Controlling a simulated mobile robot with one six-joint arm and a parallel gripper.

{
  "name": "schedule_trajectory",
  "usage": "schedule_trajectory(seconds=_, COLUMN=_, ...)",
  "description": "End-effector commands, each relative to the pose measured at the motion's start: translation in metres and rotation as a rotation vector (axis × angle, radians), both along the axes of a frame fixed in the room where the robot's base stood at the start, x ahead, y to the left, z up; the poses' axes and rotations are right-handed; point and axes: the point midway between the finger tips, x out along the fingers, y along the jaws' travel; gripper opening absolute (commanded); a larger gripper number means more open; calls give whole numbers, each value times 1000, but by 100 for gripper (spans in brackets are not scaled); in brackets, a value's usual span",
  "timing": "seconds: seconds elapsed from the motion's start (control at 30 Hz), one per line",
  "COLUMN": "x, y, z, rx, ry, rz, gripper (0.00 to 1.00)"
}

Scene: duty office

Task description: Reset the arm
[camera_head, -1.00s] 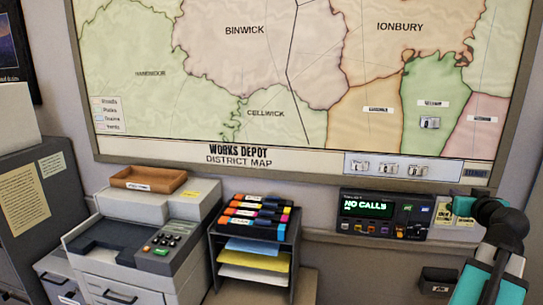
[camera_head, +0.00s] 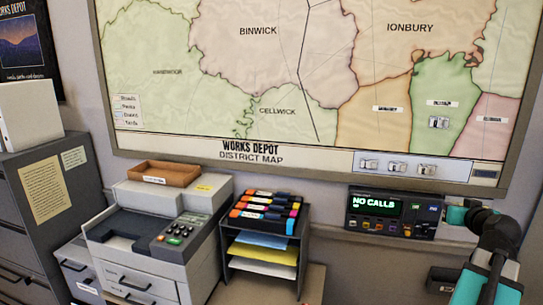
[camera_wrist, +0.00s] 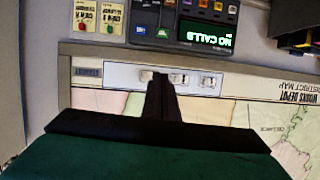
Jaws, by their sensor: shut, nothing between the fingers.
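My gripper (camera_wrist: 163,97) shows in the wrist view, where its dark fingers are together with nothing between them. That view is upside down, and the fingers overlap the lower strip of the district map. In the head view my arm, black and teal, stands at the right edge, bent beside the call unit (camera_head: 392,212). I cannot make out the fingertips in the head view. The call unit's green display reads "NO CALLS", and it also shows at the top of the wrist view (camera_wrist: 150,30).
The district map (camera_head: 300,164) hangs on the wall, with several small pale pieces on its lower strip and one on the green area. A grey printer (camera_head: 150,200) with a brown tray (camera_head: 163,174), a paper rack (camera_head: 308,245) and a filing cabinet (camera_head: 85,205) stand below and left.

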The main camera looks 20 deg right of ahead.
Motion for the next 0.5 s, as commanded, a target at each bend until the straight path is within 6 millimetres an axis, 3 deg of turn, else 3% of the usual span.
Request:
schedule_trajectory(seconds=0.27, x=55, y=47, z=-55, rx=93, ry=74, rz=87, gripper=0)
schedule_trajectory(seconds=0.5, x=109, y=112, z=-119, rx=193, ry=175, rz=181, gripper=0)
